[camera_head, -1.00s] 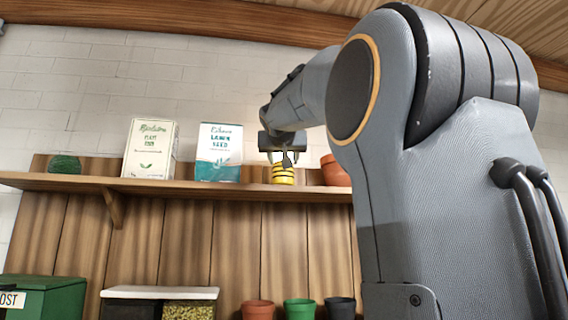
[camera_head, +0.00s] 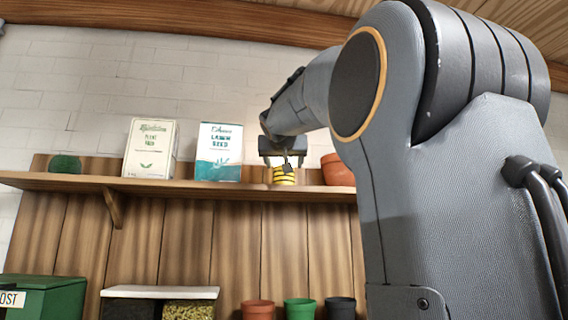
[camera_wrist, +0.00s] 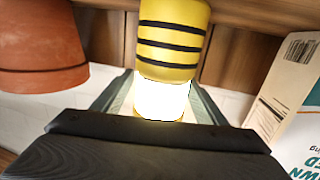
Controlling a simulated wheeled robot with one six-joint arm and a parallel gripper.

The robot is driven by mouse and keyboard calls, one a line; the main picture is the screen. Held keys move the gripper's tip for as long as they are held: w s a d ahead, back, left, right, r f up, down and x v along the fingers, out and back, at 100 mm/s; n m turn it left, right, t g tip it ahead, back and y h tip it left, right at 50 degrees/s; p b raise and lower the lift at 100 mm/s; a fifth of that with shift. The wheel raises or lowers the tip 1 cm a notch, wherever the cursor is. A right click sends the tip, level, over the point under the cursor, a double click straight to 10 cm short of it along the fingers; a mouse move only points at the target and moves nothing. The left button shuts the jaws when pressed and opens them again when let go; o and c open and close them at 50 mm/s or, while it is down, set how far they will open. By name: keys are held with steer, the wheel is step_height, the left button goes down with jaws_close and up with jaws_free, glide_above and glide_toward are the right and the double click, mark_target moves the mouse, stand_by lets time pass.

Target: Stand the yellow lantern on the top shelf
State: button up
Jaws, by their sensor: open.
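The yellow lantern (camera_head: 284,177) with black stripes stands upright on the top shelf (camera_head: 60,182), between the lawn seed box and a terracotta pot. The wrist view is upside down. There the lantern (camera_wrist: 172,38) shows its yellow striped body and a glowing white part nearer my gripper. My gripper (camera_head: 284,160) is at the lantern's upper end. In the wrist view my gripper (camera_wrist: 162,85) is open, with one finger on each side of the glowing part. Whether a finger touches it I cannot tell.
The lawn seed box (camera_head: 218,152) is left of the lantern, and the plant food box (camera_head: 150,148) farther left. The terracotta pot (camera_head: 338,170) is close on the right. A dark green round item (camera_head: 65,164) sits at the shelf's left. Several pots and bins are below.

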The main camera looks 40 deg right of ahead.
steer(key=shift+r, duration=0.15)
steer(key=b+v, duration=0.5)
steer(key=v, duration=0.7)
